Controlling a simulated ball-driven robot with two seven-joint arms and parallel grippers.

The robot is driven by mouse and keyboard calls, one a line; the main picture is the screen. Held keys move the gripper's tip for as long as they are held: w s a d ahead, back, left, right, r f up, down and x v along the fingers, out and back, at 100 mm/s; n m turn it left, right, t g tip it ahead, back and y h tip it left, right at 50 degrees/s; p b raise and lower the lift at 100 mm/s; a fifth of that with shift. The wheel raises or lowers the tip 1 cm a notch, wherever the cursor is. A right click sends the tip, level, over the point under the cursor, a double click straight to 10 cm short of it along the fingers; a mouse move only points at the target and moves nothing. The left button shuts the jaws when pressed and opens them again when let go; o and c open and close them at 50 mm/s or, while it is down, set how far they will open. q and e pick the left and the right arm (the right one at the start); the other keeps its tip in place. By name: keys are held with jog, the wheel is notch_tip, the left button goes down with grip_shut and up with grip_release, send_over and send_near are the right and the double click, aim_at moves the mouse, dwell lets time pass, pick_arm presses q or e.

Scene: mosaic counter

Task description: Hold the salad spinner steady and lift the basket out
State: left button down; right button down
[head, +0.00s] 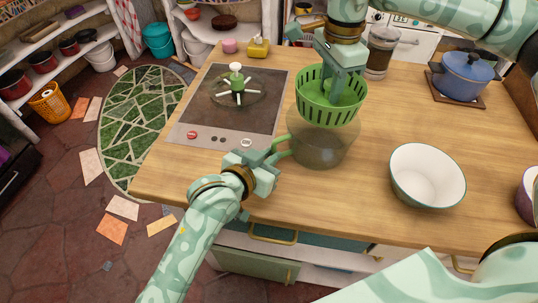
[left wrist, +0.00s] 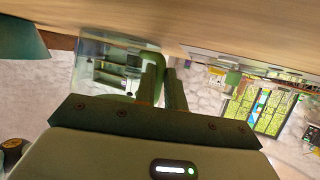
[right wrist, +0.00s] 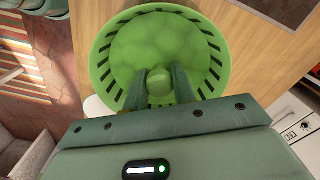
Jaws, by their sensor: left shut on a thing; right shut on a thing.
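The salad spinner's clear bowl (head: 318,150) stands on the wooden counter, and its green handle (head: 281,141) points left. My left gripper (head: 270,160) is shut on that handle; the bowl (left wrist: 103,65) and handle (left wrist: 151,60) also show in the left wrist view. The green slotted basket (head: 330,108) is raised, level, over the bowl; its lower part overlaps the bowl's rim in the head view, so I cannot tell if its bottom is clear. My right gripper (head: 338,85) is shut on the basket's central knob (right wrist: 158,84) from above. The basket (right wrist: 112,50) shows rounded green contents.
A white bowl (head: 428,175) stands right of the spinner. A blue pot (head: 465,75) and a glass jar (head: 380,55) stand behind. Wood between is bare.

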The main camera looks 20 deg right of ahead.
pick_arm(q)
jog(key=c, duration=1.4)
grip_release()
jog(key=v, duration=1.2)
